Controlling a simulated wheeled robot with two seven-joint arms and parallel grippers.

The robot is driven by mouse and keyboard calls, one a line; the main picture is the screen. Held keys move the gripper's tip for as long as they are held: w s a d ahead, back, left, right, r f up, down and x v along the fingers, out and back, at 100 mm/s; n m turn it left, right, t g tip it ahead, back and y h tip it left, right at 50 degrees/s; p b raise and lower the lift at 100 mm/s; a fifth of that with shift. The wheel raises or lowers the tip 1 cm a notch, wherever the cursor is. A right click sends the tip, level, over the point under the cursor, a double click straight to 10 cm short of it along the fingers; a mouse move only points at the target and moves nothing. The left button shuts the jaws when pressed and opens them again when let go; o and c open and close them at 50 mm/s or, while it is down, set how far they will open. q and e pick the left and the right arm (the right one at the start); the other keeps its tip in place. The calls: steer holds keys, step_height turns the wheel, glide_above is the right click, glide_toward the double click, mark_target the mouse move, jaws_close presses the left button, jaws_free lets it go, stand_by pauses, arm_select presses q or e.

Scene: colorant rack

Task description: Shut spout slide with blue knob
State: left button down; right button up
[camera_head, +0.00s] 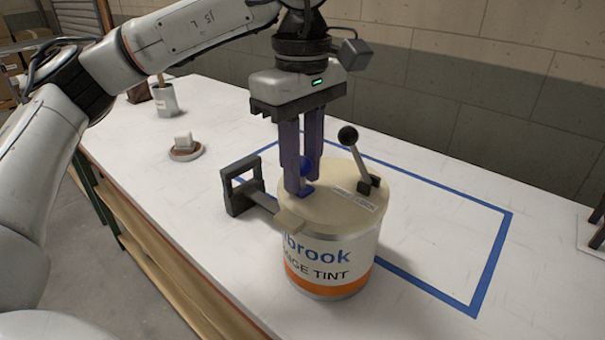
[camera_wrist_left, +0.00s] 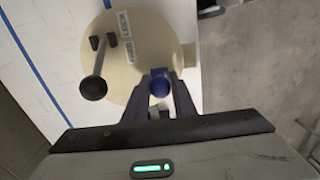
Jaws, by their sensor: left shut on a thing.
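A tin with a cream lid (camera_head: 342,206) and a white and orange label stands upright on the table. My left gripper (camera_head: 300,187) points down over the lid with its fingers shut on a blue knob (camera_head: 307,167). The blue knob also shows between the fingertips in the left wrist view (camera_wrist_left: 160,86). A spout (camera_head: 288,221) sticks out at the lid's front left edge. The slide itself is mostly hidden by the fingers. My right gripper is not in view.
A lever with a black ball (camera_head: 348,136) rises from the lid beside a lock label. A dark square handle (camera_head: 243,186) juts out left of the tin. A blue tape outline (camera_head: 490,262) surrounds the tin. A small dish (camera_head: 185,153) and a grey cup (camera_head: 165,100) stand further back left.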

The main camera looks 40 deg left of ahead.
mark_target(286, 202)
arm_select(q)
steer(key=shift+s, duration=0.15)
steer(key=shift+s+a+b, duration=0.1)
steer(key=shift+s+b, duration=0.25)
steer(key=shift+s, duration=0.5)
steer(key=shift+s+a, duration=0.1)
steer(key=shift+s, duration=0.55)
steer(key=c, duration=1.4)
jaws_free()
